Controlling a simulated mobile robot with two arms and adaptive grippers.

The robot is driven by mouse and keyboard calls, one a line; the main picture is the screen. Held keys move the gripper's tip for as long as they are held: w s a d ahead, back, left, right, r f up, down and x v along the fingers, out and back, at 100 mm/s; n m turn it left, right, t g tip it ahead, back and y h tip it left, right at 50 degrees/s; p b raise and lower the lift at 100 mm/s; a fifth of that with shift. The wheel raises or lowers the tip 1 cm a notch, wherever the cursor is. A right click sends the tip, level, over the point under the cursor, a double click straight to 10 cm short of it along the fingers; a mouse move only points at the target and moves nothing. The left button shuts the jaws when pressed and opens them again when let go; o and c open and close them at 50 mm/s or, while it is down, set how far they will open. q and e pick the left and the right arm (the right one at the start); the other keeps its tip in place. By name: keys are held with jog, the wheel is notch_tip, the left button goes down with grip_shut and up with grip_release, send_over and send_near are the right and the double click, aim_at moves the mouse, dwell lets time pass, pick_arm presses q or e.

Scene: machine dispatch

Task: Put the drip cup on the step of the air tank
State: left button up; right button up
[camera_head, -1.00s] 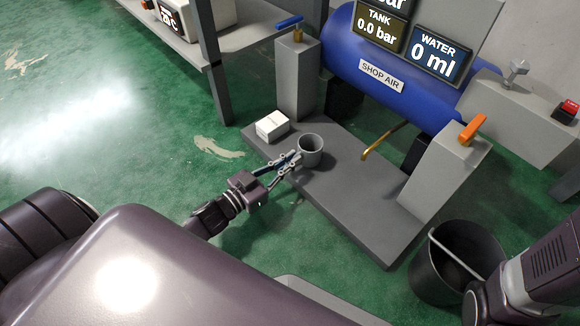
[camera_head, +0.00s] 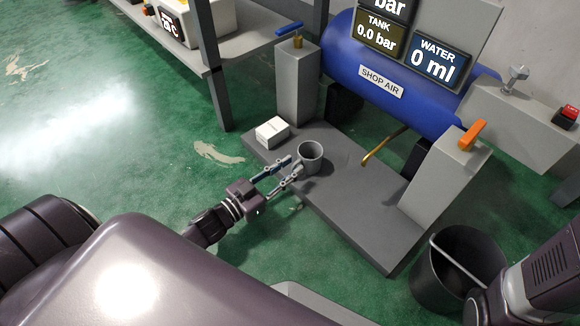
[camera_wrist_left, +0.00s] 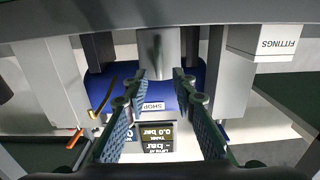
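The drip cup (camera_head: 311,158), a grey open-topped cup, stands upright on the dark grey step (camera_head: 352,215) of the blue air tank (camera_head: 345,62), near the white box. My left gripper (camera_head: 291,168) is beside the cup on its near left side. Its fingers are spread and hold nothing. In the left wrist view the cup (camera_wrist_left: 155,52) shows beyond the two open fingertips (camera_wrist_left: 160,76), apart from them. My right arm shows at the lower right, but its gripper is out of view.
A white box (camera_head: 272,131) marked FITTINGS in the wrist view sits at the step's left end. A bent brass pipe (camera_head: 383,146) hangs over the step. Grey posts (camera_head: 297,82) stand at both ends. A black bucket (camera_head: 452,280) stands at right.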

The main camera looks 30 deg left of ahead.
pick_arm(q)
jog(key=p+v, duration=0.5)
jog(key=v, duration=0.6)
jog(key=shift+s, duration=0.25)
